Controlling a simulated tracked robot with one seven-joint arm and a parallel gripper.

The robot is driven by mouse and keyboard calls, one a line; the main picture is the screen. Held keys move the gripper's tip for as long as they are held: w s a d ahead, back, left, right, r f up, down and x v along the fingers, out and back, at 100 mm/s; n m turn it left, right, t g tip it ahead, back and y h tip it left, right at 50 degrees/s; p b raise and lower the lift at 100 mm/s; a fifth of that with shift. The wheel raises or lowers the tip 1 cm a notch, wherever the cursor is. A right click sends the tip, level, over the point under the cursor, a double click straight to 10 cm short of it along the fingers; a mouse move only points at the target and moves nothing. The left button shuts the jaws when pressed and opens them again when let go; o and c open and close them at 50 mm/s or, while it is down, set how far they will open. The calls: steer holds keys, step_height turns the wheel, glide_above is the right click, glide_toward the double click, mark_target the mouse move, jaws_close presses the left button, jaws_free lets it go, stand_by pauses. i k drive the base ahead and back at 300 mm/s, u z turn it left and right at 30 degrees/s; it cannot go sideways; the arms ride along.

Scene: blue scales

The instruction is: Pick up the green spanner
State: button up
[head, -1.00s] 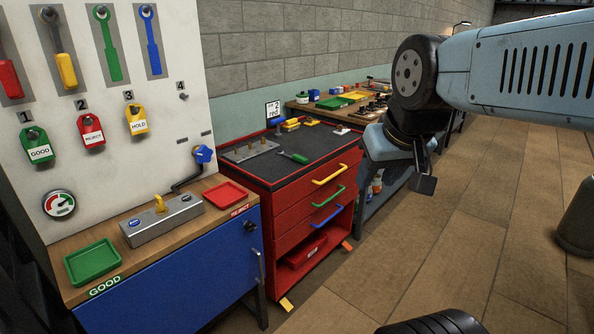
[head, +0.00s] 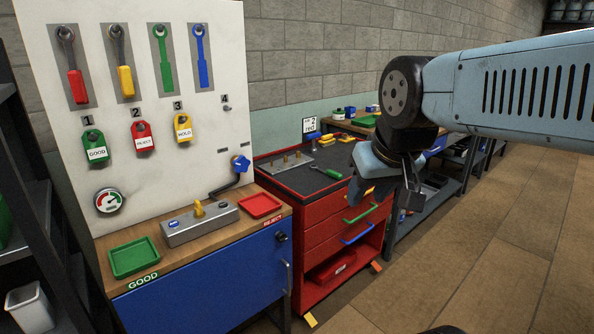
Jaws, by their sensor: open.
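A green spanner (head: 163,60) hangs upright on the white tool board, third in the row of hanging tools, between a yellow-handled tool (head: 124,66) and a blue spanner (head: 201,58). My gripper (head: 398,200) is at the right, hanging down in front of the red tool cart, well apart from the board. It is open, with nothing seen between its fingers, though they are small and dark here. A green-handled tool (head: 326,173) lies on the cart's dark top.
The red cart (head: 330,231) and blue bench (head: 215,276) stand below. On the bench are a green tray (head: 134,258), a red tray (head: 260,206) and a grey box (head: 200,224). Numbered tags hang under the tools. A dark shelf rack (head: 38,150) is at the left. Floor (head: 500,255) is clear at the right.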

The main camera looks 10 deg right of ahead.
mark_target(336, 176)
steer(key=u, duration=0.1)
steer(key=i, duration=1.6)
steer(key=z, duration=0.55)
steer(key=k, duration=0.9)
steer(key=z, duration=0.25)
steer(key=i, duration=0.9)
steer(key=u, duration=0.1)
